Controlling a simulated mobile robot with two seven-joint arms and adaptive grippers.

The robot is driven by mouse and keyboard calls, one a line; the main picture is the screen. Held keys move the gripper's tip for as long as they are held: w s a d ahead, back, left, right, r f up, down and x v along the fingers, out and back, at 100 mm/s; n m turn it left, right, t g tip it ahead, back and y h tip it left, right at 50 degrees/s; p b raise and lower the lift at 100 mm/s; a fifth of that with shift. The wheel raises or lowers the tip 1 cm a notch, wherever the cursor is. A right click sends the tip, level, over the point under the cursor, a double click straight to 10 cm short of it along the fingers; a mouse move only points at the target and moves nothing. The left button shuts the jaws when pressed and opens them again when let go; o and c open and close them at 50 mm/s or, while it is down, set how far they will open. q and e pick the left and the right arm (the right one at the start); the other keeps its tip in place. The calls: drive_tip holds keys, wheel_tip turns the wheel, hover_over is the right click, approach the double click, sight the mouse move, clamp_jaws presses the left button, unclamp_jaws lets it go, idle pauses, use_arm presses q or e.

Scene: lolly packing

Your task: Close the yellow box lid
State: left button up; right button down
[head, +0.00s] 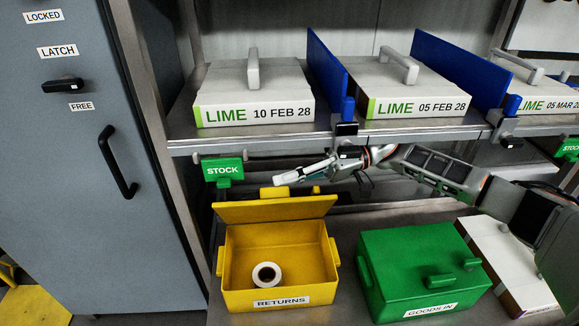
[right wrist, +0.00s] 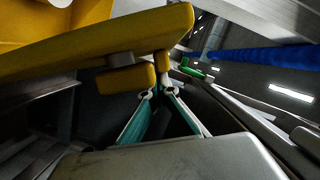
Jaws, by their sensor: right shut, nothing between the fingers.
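The yellow box (head: 235,262), labelled RETURNS, stands on the lower shelf with its lid (head: 275,209) raised at the back. A white roll (head: 267,275) lies inside it. Part of the lid's yellow handle (head: 275,192) shows behind the lid. My right gripper (head: 281,180) is shut and empty, just above and behind the raised lid near that handle. In the right wrist view the lid (right wrist: 110,45) and handle (right wrist: 126,79) are close to the fingertips (right wrist: 159,90); I cannot tell whether they touch. My left gripper is out of view.
A closed green box (head: 400,270) labelled GOODS IN stands right of the yellow one, with a white carton (head: 505,260) beyond. The upper shelf edge (head: 250,145), carrying white LIME boxes (head: 252,95) and blue dividers (head: 325,70), is close above my right arm. A grey cabinet (head: 75,180) stands left.

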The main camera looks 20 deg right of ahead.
sight(292, 203)
drive_tip(key=s+n+p, duration=0.1)
drive_tip(key=s+p, duration=0.1)
drive_tip(key=s+a+n+p, duration=0.1)
drive_tip(key=s+p, duration=0.1)
drive_tip(key=s+f+n+t+h+p, duration=0.1)
drive_tip(key=s+n+p, duration=0.1)
drive_tip(key=shift+s+a, duration=0.15)
drive_tip(key=shift+a, duration=0.25)
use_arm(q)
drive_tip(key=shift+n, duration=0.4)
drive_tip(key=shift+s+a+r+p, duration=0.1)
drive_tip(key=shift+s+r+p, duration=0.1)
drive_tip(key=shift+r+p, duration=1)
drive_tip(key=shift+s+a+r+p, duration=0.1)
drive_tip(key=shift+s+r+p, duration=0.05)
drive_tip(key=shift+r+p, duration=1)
use_arm(e)
drive_tip(key=s+a+f+n+t+h, duration=0.1)
drive_tip(key=s+f+n, duration=0.3)
drive_tip(key=f, duration=0.6)
drive_tip(key=shift+s+a+n+t, duration=0.3)
drive_tip(key=shift+s+a+t, duration=0.15)
drive_tip(key=shift+s, duration=0.8)
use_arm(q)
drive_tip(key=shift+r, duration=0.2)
